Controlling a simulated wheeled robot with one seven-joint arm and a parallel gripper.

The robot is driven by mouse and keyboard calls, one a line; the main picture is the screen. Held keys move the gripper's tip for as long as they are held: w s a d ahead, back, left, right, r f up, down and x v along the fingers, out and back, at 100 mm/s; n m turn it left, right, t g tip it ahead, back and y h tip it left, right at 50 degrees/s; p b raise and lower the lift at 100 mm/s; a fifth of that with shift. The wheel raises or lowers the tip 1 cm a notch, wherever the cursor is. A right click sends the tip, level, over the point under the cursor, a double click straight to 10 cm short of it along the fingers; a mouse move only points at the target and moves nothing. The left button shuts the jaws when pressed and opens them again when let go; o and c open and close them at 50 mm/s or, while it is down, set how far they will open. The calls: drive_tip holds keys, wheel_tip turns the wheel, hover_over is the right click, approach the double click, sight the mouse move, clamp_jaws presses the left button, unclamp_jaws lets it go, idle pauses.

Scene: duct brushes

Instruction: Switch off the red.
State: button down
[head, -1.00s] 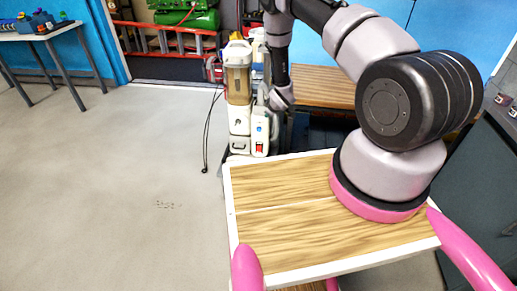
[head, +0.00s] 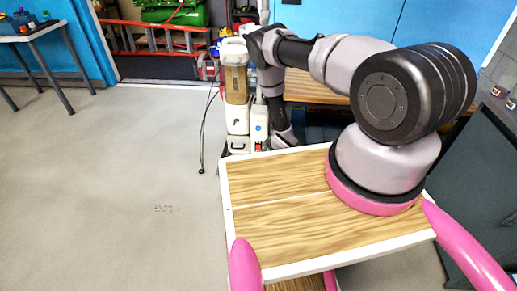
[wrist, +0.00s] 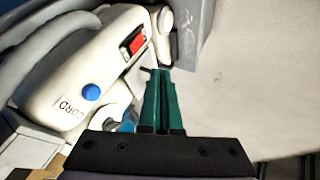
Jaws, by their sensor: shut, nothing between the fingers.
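The red switch (wrist: 133,42) sits in a dark frame on a cream-white machine (wrist: 50,65), which also has a blue round button (wrist: 91,92) and a "CORD" label. The machine (head: 237,119) stands upright past the table's far edge in the head view, and a bit of the red switch (head: 258,146) shows low on it. My gripper (wrist: 161,72) has its green fingers shut and empty. Its tips appear just below and right of the red switch in the wrist view; I cannot tell whether they touch the machine. In the head view my fingers are hidden.
A wood-topped table with a white rim (head: 225,190) is in front. A black cord (head: 202,145) hangs left of the machine to the floor. A wooden bench (head: 300,92) and blue cabinet (head: 340,20) are behind. Open grey floor (head: 110,180) lies left.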

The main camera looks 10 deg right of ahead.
sight(259, 147)
drive_tip(key=shift+w+a+f, duration=0.15)
drive_tip(key=shift+w+f, duration=1.05)
drive_tip(key=shift+w, duration=0.4)
drive_tip(key=shift+w+a+f, duration=0.2)
drive_tip(key=shift+w+f, duration=0.95)
drive_tip(key=shift+w, duration=0.45)
drive_tip(key=shift+w+a+f, duration=0.15)
drive_tip(key=shift+w+f, duration=1.05)
drive_tip(key=shift+w, duration=0.4)
drive_tip(key=shift+d, duration=0.1)
